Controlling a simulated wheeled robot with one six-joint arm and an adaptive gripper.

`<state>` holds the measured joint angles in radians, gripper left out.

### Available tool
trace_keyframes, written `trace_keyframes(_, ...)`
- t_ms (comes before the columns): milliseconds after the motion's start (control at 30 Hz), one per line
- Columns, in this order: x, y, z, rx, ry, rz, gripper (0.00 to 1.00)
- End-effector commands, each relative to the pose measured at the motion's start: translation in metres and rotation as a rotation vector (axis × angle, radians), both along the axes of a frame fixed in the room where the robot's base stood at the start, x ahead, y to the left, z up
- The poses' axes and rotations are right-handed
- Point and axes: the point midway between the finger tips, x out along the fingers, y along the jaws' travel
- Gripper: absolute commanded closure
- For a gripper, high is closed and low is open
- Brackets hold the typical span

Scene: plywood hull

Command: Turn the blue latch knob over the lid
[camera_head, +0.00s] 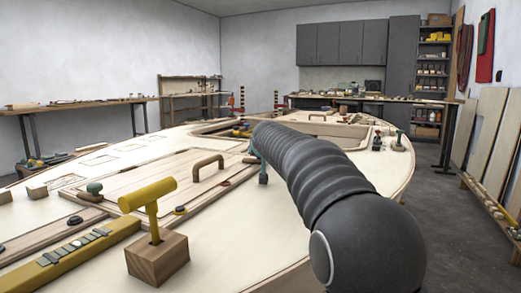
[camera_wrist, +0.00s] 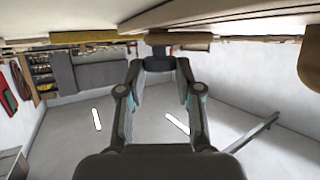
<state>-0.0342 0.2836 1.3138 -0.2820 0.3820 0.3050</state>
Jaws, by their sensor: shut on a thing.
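The wooden lid (camera_head: 150,190), with an arched handle (camera_head: 207,163), lies in the pale plywood hull. My arm reaches from the lower right across the hull and hides part of the lid's right side. In the wrist view, which is upside down, my gripper (camera_wrist: 158,66) has its fingertips closed in on a small dark piece (camera_wrist: 157,62) against the wood surface. Its blue colour is not clear there. In the head view, a small teal part (camera_head: 263,178) shows beside the arm; I cannot tell whether it is my finger or the knob.
A yellow T-handle stands in a wooden block (camera_head: 158,258) at front left. A yellow bar (camera_head: 85,250) lies beside it. Several small round knobs sit around the lid's edges.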

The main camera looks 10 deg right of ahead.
Motion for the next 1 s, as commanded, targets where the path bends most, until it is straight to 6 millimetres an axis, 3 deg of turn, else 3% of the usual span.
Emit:
trace_keyframes(500, 0.0010, 0.0040, -0.0017, 0.001, -0.004, -0.160, 1.00)
trace_keyframes(1000, 0.0008, 0.0041, 0.0009, 0.002, -0.003, -0.207, 1.00)
